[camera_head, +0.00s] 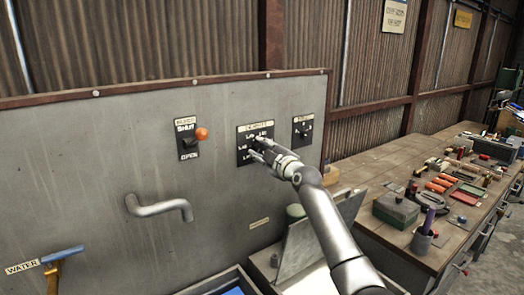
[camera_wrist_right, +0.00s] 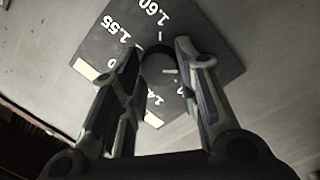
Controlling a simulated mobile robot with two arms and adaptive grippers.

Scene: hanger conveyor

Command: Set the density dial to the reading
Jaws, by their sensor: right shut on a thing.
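The density dial is a black plate (camera_head: 247,131) with white numbers, on the grey panel. In the right wrist view the plate (camera_wrist_right: 212,48) looks rotated; 1.60 and 1.55 are legible, other numbers are partly hidden. My right gripper (camera_head: 257,150) is at the dial, its fingers shut on the round dark knob (camera_wrist_right: 157,66). A short white mark shows at the knob's right side in the wrist view, but I cannot tell for sure which number it points to. The reading to match is not legible. My left gripper is not in view.
A switch with an orange ball (camera_head: 202,134) is left of the dial, and a smaller dark dial (camera_head: 303,130) right of it. A grey pipe handle (camera_head: 160,208) and a blue-handled water valve (camera_head: 62,255) stick out lower left. A cluttered workbench (camera_head: 360,170) stands right.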

